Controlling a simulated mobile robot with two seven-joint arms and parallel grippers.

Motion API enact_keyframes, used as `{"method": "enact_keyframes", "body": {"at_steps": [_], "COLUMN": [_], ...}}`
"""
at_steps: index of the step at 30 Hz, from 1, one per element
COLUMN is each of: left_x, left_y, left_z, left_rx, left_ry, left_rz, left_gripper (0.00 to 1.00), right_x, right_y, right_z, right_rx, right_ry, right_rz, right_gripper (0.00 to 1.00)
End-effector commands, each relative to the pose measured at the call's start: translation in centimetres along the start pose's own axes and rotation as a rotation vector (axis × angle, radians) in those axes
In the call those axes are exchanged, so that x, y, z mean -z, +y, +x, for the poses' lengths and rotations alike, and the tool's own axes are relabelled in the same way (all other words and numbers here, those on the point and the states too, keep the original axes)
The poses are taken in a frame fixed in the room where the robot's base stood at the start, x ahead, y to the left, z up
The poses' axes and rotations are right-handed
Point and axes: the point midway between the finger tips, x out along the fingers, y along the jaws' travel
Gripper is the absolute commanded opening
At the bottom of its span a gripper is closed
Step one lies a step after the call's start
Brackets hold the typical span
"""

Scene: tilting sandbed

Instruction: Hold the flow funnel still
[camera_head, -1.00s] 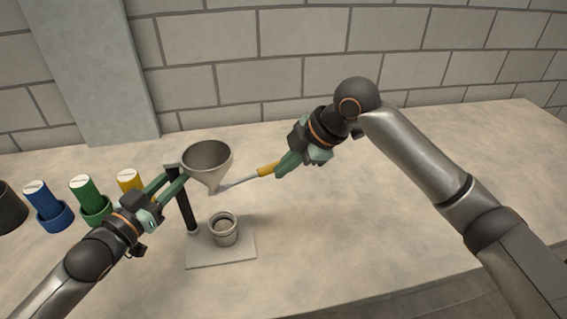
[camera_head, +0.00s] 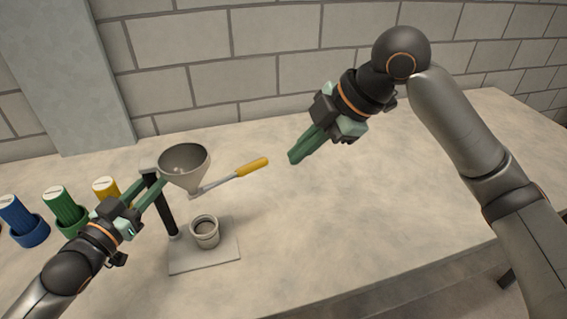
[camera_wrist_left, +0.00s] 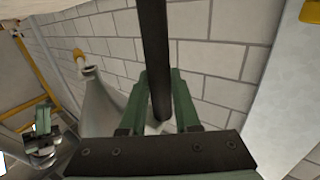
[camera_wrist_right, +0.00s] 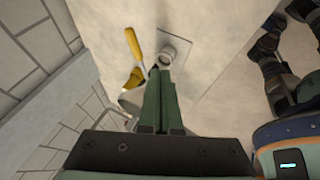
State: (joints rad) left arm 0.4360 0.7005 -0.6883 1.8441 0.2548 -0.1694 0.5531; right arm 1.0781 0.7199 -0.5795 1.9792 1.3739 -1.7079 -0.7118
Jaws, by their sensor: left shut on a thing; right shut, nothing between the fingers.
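The grey metal flow funnel (camera_head: 185,165) stands upright on a black post (camera_head: 166,215) fixed to a base plate (camera_head: 180,262). A thin metal lever with a yellow handle (camera_head: 253,167) sticks out to the right from its outlet. My left gripper (camera_head: 160,182) is shut on the post just below the funnel; the left wrist view shows the post (camera_wrist_left: 153,45) between its fingers and the funnel (camera_wrist_left: 100,105) beside them. A small cup (camera_head: 205,231) stands below the funnel.
Blue (camera_head: 14,214), green (camera_head: 60,203) and yellow (camera_head: 104,187) capped containers stand at the left of the table. A brick wall (camera_head: 270,50) rises behind the table. The tabletop (camera_head: 370,215) on the right is clear.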

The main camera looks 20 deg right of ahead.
Motion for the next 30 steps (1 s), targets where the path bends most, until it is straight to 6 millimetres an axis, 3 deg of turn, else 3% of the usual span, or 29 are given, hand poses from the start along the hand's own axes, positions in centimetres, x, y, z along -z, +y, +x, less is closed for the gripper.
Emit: {"method": "enact_keyframes", "body": {"at_steps": [4,13,14,15,22,30], "left_x": [-0.02,-0.02,-0.02,-0.02,-0.01,-0.02], "left_y": [0.04,0.02,0.02,0.02,0.00,-0.02], "left_z": [0.00,0.00,0.00,0.00,0.00,-0.06], "left_rx": [-0.001,0.000,0.000,0.000,0.000,0.000], "left_ry": [0.000,-0.001,-0.001,-0.001,0.000,-0.001], "left_rz": [0.000,0.000,0.000,0.000,0.000,0.000], "left_gripper": [0.00,0.00,0.34,0.38,0.64,0.66], "right_x": [-0.03,-0.04,-0.04,-0.04,-0.03,-0.03], "right_y": [0.05,0.05,0.05,0.05,0.05,0.05], "right_z": [-1.20,-1.41,-1.41,-1.40,-1.38,-1.36], "right_rx": [-0.001,0.000,0.000,0.000,0.000,0.000], "right_ry": [0.000,0.000,0.000,0.000,0.001,0.001], "right_rz": [-0.001,-0.001,-0.001,-0.001,0.000,0.000], "right_gripper": [0.00,0.00,0.00,0.00,0.00,0.00]}}
